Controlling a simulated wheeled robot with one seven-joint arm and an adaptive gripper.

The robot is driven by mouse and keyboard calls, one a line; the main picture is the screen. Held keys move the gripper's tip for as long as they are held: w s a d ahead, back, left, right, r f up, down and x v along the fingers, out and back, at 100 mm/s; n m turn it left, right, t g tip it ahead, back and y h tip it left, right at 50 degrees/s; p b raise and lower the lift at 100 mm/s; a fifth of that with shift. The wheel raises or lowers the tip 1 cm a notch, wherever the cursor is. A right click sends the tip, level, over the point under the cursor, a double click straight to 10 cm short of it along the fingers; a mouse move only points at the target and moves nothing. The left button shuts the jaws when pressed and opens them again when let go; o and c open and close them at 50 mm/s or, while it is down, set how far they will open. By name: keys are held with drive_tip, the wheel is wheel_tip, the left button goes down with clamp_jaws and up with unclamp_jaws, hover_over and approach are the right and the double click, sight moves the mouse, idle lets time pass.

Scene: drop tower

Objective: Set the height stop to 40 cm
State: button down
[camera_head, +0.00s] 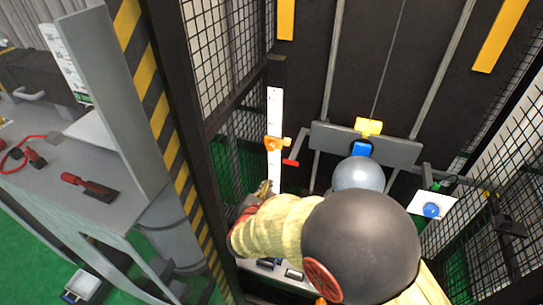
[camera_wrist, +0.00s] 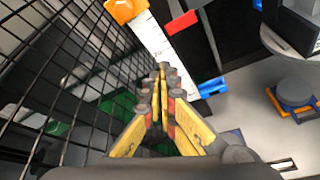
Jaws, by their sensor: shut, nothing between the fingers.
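The height stop is an orange clamp (camera_head: 277,143) on an upright white scale (camera_head: 274,112) inside the cage. The scale's numbers are too small to read. In the wrist view the orange stop (camera_wrist: 125,9) is cut by the top edge, and the white scale (camera_wrist: 168,58) runs down behind my fingers. My gripper (camera_head: 265,187) is shut and empty, below the stop and close to the scale's lower part. In the wrist view my gripper's fingertips (camera_wrist: 163,68) meet in front of the scale; I cannot tell whether they touch it.
A red handle (camera_head: 291,162) is just right of the scale. A grey crossbar (camera_head: 393,150) carries a yellow block (camera_head: 368,126) and a blue block (camera_head: 361,149). Mesh panels (camera_head: 226,55) close in on the left. A workbench (camera_head: 60,190) is outside.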

drive_tip(key=w+a+n+t+y+b, duration=0.1)
drive_tip(key=w+a+n+y+b, duration=0.1)
drive_tip(key=w, duration=0.9)
drive_tip(key=d+r, duration=0.1)
drive_tip(key=r, duration=0.2)
drive_tip(key=shift+s+d, duration=0.15)
drive_tip(key=shift+d, duration=0.25)
wheel_tip(320, 180, up, 10)
drive_tip(key=p, duration=0.2)
hover_over(272, 146)
drive_tip(key=s+a, duration=0.1)
drive_tip(key=a, duration=0.2)
drive_tip(key=shift+s+a, duration=0.1)
